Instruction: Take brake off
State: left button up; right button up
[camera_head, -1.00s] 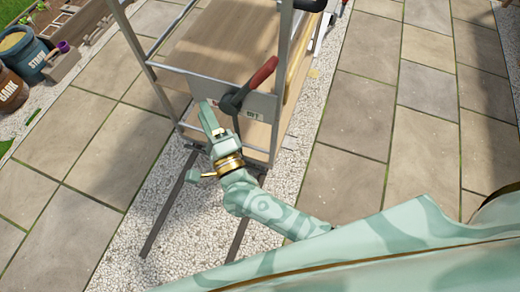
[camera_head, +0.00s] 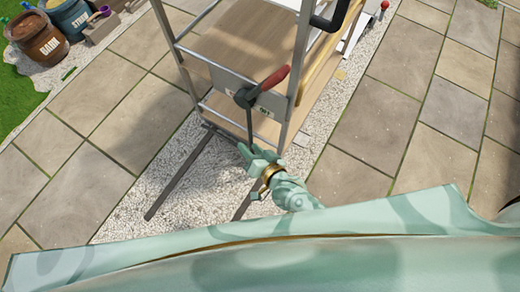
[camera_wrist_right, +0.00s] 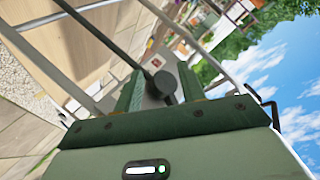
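The brake lever has a red grip (camera_head: 275,78) and a dark hub (camera_head: 244,97) on a grey plate at the end of a metal-framed cart (camera_head: 225,62). A dark rod runs down from the hub. My right gripper (camera_head: 259,154) is just below the lever, close to the lower end of that rod. In the right wrist view, the fingers (camera_wrist_right: 158,88) are spread apart. A black rod with a round dark end (camera_wrist_right: 164,84) shows between or just beyond them; I cannot tell if it touches. My left gripper is out of view.
The cart stands on a white gravel strip (camera_head: 130,217) with two dark rails (camera_head: 180,172). Stone paving lies on both sides. A brown pot (camera_head: 38,40) and a blue pot (camera_head: 70,15) stand at the upper left. My own pale green body fills the bottom.

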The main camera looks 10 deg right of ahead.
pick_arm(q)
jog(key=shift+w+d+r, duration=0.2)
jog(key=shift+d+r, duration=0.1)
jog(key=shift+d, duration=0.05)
pick_arm(e)
jog(key=shift+s+d+f+n+g, duration=0.55)
jog(key=shift+d+f, duration=0.15)
jog(key=shift+f, duration=0.1)
